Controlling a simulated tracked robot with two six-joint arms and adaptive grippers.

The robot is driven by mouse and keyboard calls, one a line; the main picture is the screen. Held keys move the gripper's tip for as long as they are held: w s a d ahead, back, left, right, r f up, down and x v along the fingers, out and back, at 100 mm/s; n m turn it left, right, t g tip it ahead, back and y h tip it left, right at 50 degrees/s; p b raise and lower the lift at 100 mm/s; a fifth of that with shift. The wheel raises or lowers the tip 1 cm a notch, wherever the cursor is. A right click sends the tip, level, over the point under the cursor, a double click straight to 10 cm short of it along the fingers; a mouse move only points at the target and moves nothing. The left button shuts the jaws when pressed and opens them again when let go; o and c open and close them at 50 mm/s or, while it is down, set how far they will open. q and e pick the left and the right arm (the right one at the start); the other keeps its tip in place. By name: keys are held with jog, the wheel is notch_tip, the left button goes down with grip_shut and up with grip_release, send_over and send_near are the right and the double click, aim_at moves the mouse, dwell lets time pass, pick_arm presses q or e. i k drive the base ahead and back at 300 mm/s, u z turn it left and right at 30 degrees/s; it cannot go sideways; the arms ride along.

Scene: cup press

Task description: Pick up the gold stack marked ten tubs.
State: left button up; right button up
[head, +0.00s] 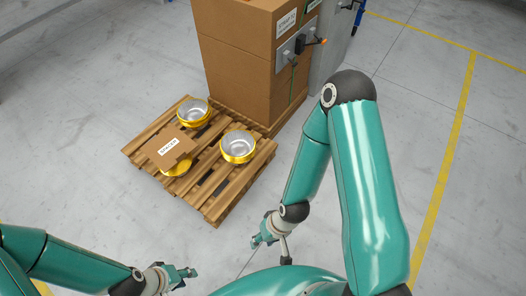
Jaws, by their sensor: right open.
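Three gold round stacks are on a wooden pallet (217,208). The back gold stack (193,123) and the right gold stack (238,157) each show an open silver tub on top. The front-left gold stack (177,171) is mostly hidden under a brown cardboard piece (165,148) with a white label that seems to read "SPACER". No ten-tub marking is readable on any stack. My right gripper (258,241) is open and empty, in front of the pallet's near right corner. My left gripper (185,275) is lower left, apart from the pallet and seemingly empty; its jaw opening is unclear.
A tall brown cabinet (235,65) stands right behind the pallet, with a grey panel and dark handle (308,42) on its side. A grey post (335,45) is beside it. Yellow floor lines (445,170) run at the right. Grey floor is clear left of the pallet.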

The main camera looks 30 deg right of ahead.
aim_at(238, 147)
jog(key=z, duration=0.2)
jog(key=i, duration=1)
jog(key=u, duration=0.05)
